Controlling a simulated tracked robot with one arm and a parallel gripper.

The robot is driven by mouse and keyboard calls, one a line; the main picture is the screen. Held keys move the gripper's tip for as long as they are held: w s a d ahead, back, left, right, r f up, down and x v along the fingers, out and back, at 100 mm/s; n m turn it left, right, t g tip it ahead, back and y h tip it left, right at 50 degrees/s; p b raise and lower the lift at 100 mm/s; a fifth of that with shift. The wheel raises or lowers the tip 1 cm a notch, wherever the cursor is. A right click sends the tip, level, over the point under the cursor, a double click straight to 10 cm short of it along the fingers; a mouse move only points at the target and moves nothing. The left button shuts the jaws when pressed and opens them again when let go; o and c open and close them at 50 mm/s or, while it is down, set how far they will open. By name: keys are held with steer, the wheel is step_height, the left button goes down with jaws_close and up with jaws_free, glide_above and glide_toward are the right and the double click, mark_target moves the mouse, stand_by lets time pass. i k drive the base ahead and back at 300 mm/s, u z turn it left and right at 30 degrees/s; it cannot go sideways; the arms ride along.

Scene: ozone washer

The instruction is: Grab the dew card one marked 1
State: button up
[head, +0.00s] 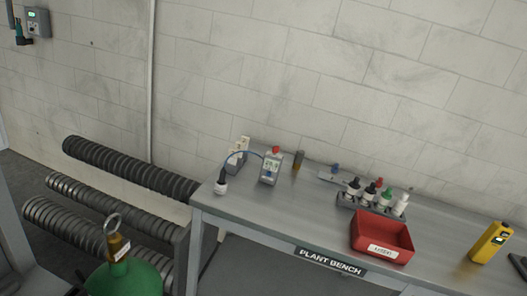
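Pale card-like pieces (243,143) stand upright at the back left of the grey plant bench (300,222). They may be the dew cards, but they are small and I cannot read a 1 on any of them. My gripper does not show in this view.
Beside the cards are a white bottle (221,186) and a grey meter (269,170). Farther right are a rack of dropper bottles (360,203), a red bin (381,238) and a yellow handheld device (490,242). A green cylinder (125,278) and ribbed hoses (130,165) occupy the left.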

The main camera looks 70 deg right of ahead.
mark_target(232, 160)
steer(key=z, duration=1.7)
